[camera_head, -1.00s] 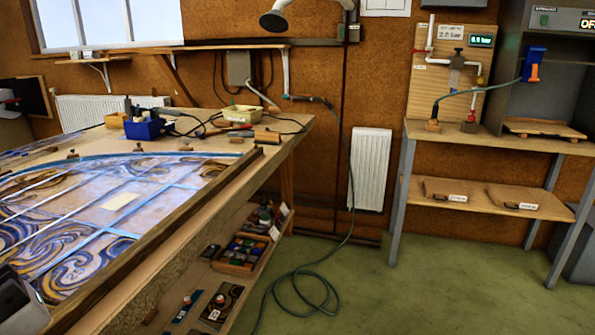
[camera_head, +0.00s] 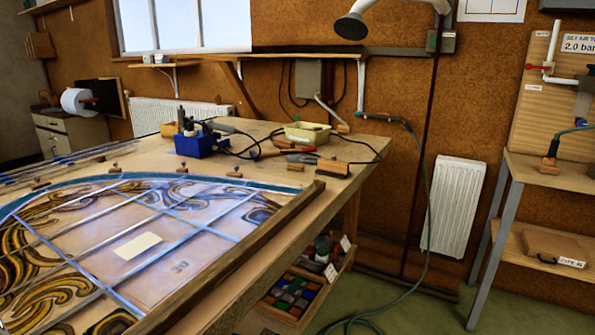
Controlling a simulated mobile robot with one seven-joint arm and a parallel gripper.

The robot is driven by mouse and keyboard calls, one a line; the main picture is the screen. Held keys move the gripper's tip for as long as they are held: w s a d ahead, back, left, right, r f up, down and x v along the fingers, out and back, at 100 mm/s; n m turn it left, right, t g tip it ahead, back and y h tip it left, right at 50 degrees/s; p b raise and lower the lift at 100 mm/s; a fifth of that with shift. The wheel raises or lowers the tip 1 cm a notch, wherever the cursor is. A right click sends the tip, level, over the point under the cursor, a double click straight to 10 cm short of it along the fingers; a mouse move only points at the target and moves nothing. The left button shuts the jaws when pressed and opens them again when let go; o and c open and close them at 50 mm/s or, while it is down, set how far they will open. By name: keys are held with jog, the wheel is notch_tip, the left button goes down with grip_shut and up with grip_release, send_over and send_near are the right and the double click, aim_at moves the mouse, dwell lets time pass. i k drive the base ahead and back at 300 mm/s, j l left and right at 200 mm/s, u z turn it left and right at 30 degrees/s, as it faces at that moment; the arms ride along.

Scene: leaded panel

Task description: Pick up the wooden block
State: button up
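A small brown wooden block (camera_head: 333,167) lies on the workbench near its back right corner, beside a dark cable. Other small wooden pieces lie near it, one on the panel's back edge (camera_head: 235,173) and one near the bench's right edge (camera_head: 295,168). I cannot tell for sure which one the task names. The leaded panel (camera_head: 180,240), with swirled gold and blue glass, covers much of the bench top (camera_head: 330,190). My gripper is not in view.
A blue box (camera_head: 196,146) with tools, a yellow tray (camera_head: 307,132) and loose cables crowd the back of the bench. A wooden batten (camera_head: 262,235) runs along the panel's right side. A green hose (camera_head: 428,190) hangs to the floor on the right.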

aim_at(292, 166)
jog(key=i+l, duration=0.3)
jog(key=i+l+u, duration=0.15)
jog(key=i+l, duration=0.15)
jog(key=l, duration=0.2)
jog(key=i+l, duration=0.25)
jog(key=l, duration=0.2)
jog(key=i+l+u, duration=0.1)
jog(key=i+l, duration=0.15)
jog(key=l, duration=0.15)
jog(key=i+l, duration=0.15)
jog(key=i, duration=0.2)
jog(key=i+l, duration=0.15)
jog(key=i, duration=0.15)
